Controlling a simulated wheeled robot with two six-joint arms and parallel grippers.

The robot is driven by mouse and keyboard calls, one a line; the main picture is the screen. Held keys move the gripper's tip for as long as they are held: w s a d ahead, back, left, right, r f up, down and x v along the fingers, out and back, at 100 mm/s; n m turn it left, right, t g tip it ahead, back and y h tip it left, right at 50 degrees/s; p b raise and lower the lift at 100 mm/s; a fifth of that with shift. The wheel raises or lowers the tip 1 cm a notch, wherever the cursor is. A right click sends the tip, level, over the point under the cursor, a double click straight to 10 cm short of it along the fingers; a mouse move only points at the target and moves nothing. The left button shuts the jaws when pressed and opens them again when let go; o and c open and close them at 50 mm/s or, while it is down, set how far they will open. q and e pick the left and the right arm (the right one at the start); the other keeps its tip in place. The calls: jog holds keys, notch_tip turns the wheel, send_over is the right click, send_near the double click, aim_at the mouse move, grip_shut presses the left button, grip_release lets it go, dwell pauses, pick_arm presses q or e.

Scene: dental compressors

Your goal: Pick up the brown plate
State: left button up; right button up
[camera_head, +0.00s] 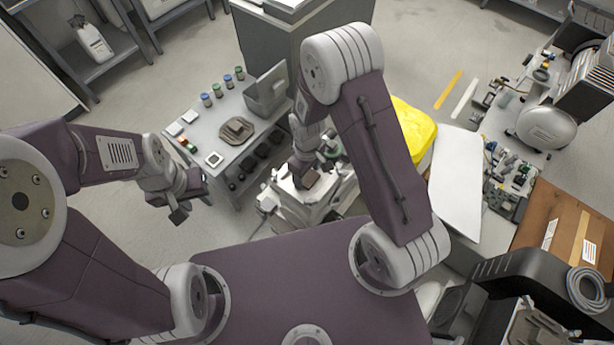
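A brown plate (237,130) with a raised, uneven shape lies on the grey top of a small workbench, left of centre in the head view. My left gripper (178,212) hangs in front of the bench's left end, apart from the plate; its finger gap is not clear. My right gripper (304,178) points down over a pale machine (318,205) to the right of the bench, also apart from the plate. A small dark brown patch shows at its tip, and I cannot tell whether it is fingers or a held part.
On the bench (205,127), several small jars (217,90) stand along the back and a grey bin (266,90) stands at the right. A yellow item (413,130) and a white board (456,182) lie right of my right arm. A crowded parts table (515,170) stands further right.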

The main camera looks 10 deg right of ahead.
aim_at(307, 176)
jog(key=c, duration=1.2)
jog(key=shift+w+r, duration=0.1)
jog(key=shift+r, duration=0.55)
notch_tip(307, 176, up, 3)
jog(key=shift+r+p, duration=0.1)
jog(key=shift+p, duration=0.25)
jog(key=s+r, duration=0.2)
jog(key=s, duration=0.2)
jog(key=s+a+r, duration=0.1)
jog(key=s+r, duration=0.1)
jog(key=s, duration=0.2)
jog(key=s+r, duration=0.2)
jog(key=s, duration=0.2)
jog(key=shift+a+r, duration=0.15)
jog(key=shift+r, duration=0.15)
